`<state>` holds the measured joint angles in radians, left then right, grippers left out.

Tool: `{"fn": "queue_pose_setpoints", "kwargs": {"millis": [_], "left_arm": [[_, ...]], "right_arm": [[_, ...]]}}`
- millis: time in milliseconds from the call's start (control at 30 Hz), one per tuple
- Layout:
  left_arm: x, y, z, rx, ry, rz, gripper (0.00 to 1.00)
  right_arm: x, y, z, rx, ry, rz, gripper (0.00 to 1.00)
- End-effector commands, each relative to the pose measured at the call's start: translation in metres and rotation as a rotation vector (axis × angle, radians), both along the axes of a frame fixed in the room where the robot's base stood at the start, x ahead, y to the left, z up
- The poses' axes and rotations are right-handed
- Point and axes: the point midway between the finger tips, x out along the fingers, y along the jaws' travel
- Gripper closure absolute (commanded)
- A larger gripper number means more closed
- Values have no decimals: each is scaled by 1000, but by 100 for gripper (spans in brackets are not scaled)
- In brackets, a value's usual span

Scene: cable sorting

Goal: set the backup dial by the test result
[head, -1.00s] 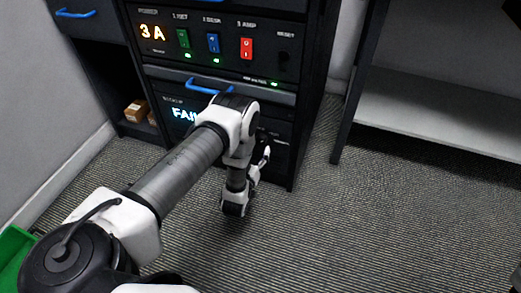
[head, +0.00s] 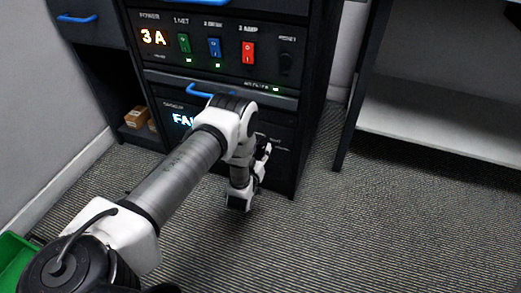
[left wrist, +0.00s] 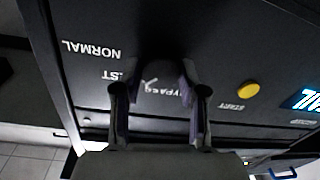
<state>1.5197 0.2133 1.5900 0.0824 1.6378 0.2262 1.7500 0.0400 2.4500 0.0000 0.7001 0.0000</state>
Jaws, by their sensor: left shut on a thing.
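The backup panel (left wrist: 230,50) is dark and appears upside down in the left wrist view, with NORMAL, TEST, BYPASS and START labels. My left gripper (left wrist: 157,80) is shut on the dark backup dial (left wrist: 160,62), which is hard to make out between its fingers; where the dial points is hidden. A yellow button (left wrist: 248,90) is beside START. The lit display (left wrist: 304,98) is cut off there; in the head view it reads "FAI" (head: 182,120), the rest hidden behind my left arm. My left gripper (head: 262,163) is at the panel's right part. My right gripper is out of view.
Above is a power panel with a "3 A" display (head: 153,37) and green (head: 184,42), blue (head: 215,47) and red (head: 248,52) switches. A blue handle (head: 212,90) sticks out between the panels. Carpet (head: 400,230) in front is clear; a green bin (head: 14,258) is at lower left.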

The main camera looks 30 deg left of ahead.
Motion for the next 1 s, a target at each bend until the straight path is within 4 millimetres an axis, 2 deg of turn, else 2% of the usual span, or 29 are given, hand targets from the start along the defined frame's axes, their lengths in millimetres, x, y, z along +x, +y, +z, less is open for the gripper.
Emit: {"fn": "queue_pose_setpoints", "kwargs": {"millis": [367, 1000], "left_arm": [[0, 0, 2, -159, -40, 0, 93], [0, 2, 2, -649, -158, 0, 93]], "right_arm": [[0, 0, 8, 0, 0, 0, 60], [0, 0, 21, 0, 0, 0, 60]]}}
